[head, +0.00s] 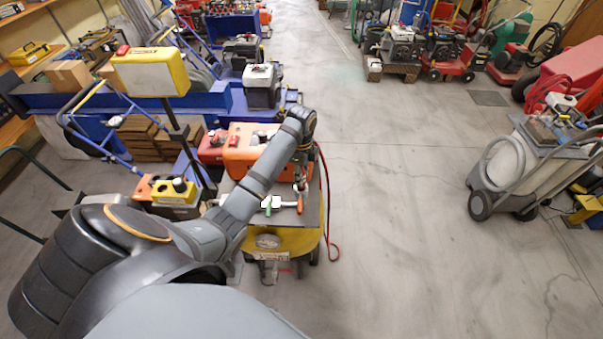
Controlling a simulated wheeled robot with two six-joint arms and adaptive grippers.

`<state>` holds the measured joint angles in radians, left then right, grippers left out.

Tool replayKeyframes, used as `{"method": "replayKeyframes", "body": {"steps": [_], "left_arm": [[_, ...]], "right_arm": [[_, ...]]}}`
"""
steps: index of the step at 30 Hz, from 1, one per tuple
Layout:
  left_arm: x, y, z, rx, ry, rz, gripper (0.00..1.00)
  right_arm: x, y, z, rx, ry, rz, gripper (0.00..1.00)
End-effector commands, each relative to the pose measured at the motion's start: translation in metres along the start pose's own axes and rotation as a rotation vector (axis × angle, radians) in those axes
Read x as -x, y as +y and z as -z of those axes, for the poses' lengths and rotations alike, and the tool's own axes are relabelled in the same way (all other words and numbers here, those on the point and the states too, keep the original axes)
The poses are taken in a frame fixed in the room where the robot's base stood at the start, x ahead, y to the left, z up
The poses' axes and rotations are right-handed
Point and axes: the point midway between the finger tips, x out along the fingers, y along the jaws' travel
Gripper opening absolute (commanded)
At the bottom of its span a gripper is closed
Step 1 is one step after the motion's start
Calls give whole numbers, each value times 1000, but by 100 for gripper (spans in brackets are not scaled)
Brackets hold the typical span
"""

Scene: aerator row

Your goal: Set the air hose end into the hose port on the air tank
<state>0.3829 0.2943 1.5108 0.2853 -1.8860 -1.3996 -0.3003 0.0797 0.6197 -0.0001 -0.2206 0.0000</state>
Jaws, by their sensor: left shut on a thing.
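My left arm reaches from the lower left over a yellow machine (285,238) with a grey top. Its gripper (301,188) points down at the right part of that top and is small and partly hidden by my wrist. It is shut on what looks like the air hose end, of which little shows. A red air hose (329,200) hangs down beside the machine's right side to the floor. An orange unit (245,150) stands at the back of the machine top. A small green fitting (268,204) and white parts lie near the gripper. I cannot make out the hose port. My right gripper is not in view.
A blue hand truck (100,135) and a yellow-and-orange machine (168,190) stand close on the left. A grey wheeled machine with a hose (505,165) stands at the right. The concrete floor (400,200) between is clear. More machines line the back.

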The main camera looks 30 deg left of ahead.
Motion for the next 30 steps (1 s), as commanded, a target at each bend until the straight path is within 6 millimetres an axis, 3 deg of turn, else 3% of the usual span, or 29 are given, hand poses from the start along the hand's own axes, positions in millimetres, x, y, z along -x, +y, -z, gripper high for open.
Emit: {"method": "replayKeyframes", "body": {"steps": [30], "left_arm": [[-26, 0, 0, -1, 1, 1, 0]], "right_arm": [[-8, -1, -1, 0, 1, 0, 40]]}}
